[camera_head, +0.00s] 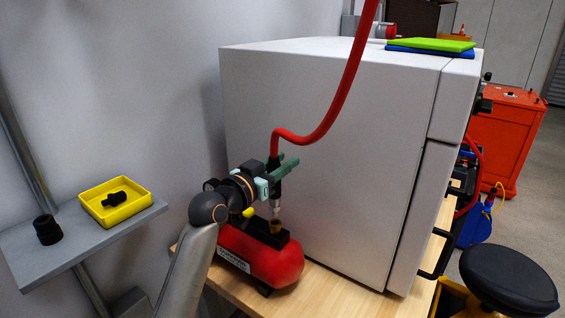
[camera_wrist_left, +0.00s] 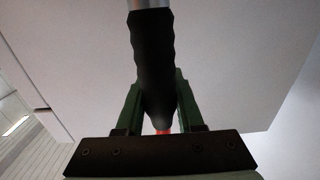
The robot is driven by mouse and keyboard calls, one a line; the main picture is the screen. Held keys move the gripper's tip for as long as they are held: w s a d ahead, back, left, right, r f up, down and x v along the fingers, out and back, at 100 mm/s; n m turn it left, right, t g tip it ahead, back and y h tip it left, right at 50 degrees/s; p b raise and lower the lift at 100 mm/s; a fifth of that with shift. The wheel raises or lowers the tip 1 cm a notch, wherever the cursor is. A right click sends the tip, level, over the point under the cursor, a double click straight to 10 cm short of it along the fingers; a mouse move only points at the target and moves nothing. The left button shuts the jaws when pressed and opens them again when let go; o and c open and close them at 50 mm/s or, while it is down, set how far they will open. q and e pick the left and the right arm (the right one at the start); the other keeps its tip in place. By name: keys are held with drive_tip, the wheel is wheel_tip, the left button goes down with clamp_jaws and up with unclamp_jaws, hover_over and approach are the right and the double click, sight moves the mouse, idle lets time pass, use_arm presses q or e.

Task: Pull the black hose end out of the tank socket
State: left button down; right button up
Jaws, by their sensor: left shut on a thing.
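The red compressor tank (camera_head: 262,255) lies on the wooden bench with a brass socket (camera_head: 275,227) on its top. The black hose end (camera_head: 276,188) stands upright over the socket, its silver tip pointing down. The tip is at or just above the socket mouth; I cannot tell whether a gap is there. The red hose (camera_head: 335,105) rises from its upper end. My left gripper (camera_head: 282,167) is shut around the black hose end. In the left wrist view the black hose end (camera_wrist_left: 153,60) sits between the green fingers (camera_wrist_left: 158,95). My right gripper is not in view.
A large white cabinet (camera_head: 330,150) stands close behind and right of the tank. A grey shelf (camera_head: 85,245) at left holds a yellow tray (camera_head: 134,211) and a black cylinder (camera_head: 47,229). A black stool (camera_head: 508,278) stands at right. Bare bench (camera_head: 335,295) lies right of the tank.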

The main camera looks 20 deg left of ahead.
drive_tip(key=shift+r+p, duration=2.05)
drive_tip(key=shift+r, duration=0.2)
